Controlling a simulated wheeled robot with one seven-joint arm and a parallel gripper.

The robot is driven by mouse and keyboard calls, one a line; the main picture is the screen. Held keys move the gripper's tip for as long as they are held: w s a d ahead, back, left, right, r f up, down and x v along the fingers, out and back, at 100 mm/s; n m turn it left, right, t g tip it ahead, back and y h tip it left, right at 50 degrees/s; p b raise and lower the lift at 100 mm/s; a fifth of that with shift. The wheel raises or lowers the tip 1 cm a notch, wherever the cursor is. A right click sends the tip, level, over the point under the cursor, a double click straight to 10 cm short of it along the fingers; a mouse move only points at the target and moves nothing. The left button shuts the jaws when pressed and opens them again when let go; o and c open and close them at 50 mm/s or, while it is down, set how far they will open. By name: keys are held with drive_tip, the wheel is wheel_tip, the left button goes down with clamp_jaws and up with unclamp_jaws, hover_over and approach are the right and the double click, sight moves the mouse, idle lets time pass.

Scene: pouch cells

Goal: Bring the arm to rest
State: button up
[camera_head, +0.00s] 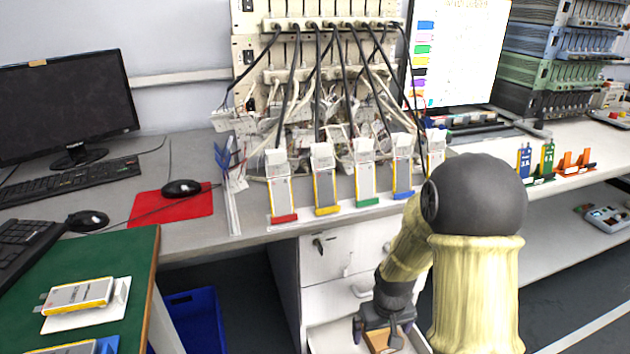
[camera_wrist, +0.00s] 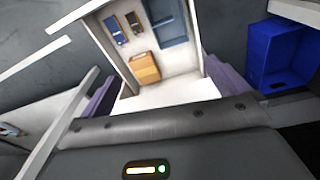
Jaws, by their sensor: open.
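My arm, in yellowish sleeves, reaches down at the right of the head view. My gripper (camera_head: 383,330) is at the lower middle, pointing down over an open white drawer (camera_head: 328,340). In the wrist view its two purple-padded fingers (camera_wrist: 163,88) stand wide apart with nothing held between them. Below them is the drawer's white inside (camera_wrist: 185,90), holding an orange-brown box (camera_wrist: 145,68), two small flat items and a blue tray (camera_wrist: 170,22). The box (camera_head: 378,340) also shows partly under my gripper in the head view; whether they touch cannot be told.
The white drawer cabinet (camera_head: 343,250) stands just behind my gripper. Several pouch cells stand in coloured holders (camera_head: 326,180) along the grey bench edge. A green table (camera_head: 120,255) with cells is at left. A blue bin (camera_head: 193,315) stands on the floor between.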

drive_tip(key=s+r+m+t+p, duration=0.1)
drive_tip(key=s+r+m, duration=0.1)
drive_tip(key=s+r, duration=0.9)
wheel_tip(320, 180, up, 39)
drive_tip(key=p, duration=3.8)
drive_tip(key=shift+w+a, duration=0.15)
drive_tip(key=shift+w, duration=0.2)
drive_tip(key=shift+f, duration=0.1)
